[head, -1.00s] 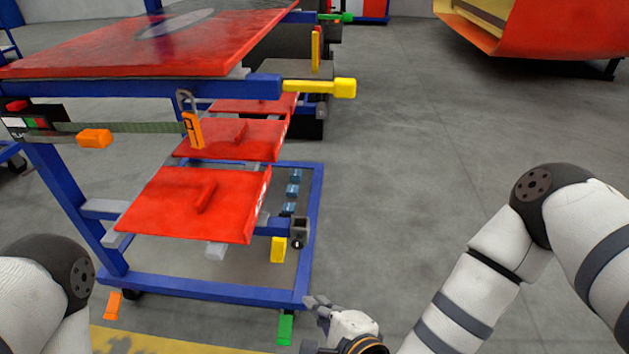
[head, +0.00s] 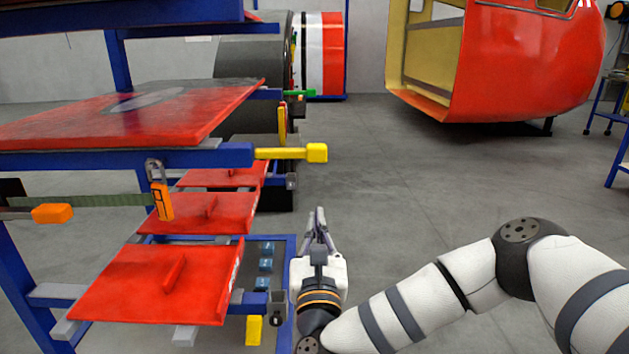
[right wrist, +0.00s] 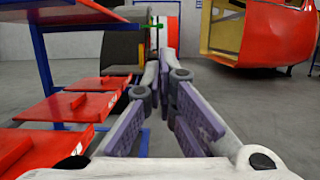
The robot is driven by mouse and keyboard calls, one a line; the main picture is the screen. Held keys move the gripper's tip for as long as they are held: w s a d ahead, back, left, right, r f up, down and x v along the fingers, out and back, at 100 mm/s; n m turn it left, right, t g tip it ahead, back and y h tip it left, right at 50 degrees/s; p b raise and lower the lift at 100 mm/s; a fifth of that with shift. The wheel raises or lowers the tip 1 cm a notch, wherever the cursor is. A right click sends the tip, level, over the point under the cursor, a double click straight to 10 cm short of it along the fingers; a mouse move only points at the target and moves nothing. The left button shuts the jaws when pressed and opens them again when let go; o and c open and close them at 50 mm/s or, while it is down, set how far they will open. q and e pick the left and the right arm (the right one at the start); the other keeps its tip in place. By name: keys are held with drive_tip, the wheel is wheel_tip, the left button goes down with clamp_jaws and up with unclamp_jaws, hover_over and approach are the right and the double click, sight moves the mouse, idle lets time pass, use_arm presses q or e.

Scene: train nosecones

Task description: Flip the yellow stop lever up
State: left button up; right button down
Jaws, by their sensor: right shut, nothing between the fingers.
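A yellow lever (head: 295,153) sticks out horizontally to the right from the blue rack beam at the upper red panel. A second yellow lever (head: 254,330) hangs down beside the lowest red panel. A third yellow piece (head: 282,121) stands upright farther back. My right gripper (head: 320,212) is shut and empty, pointing up and forward. In the picture it is below and right of the horizontal lever, apart from it. In the right wrist view its fingers (right wrist: 165,62) come together with nothing between them. My left gripper is out of view.
The blue rack (head: 50,160) with red panels (head: 160,285) fills the left side. An orange-handled strap (head: 52,213) and an orange tag (head: 161,201) hang on it. A large red nosecone (head: 520,65) stands at the back right. Grey floor between is clear.

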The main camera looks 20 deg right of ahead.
sight(291, 153)
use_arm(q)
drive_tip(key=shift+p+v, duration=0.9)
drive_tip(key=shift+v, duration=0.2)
use_arm(e)
drive_tip(key=w+d+r, duration=0.1)
drive_tip(key=w+r, duration=0.4)
drive_tip(key=w, duration=0.1)
drive_tip(key=shift+w+d+r, duration=0.25)
drive_tip(key=shift+d+r, duration=0.1)
drive_tip(key=shift+d, duration=0.05)
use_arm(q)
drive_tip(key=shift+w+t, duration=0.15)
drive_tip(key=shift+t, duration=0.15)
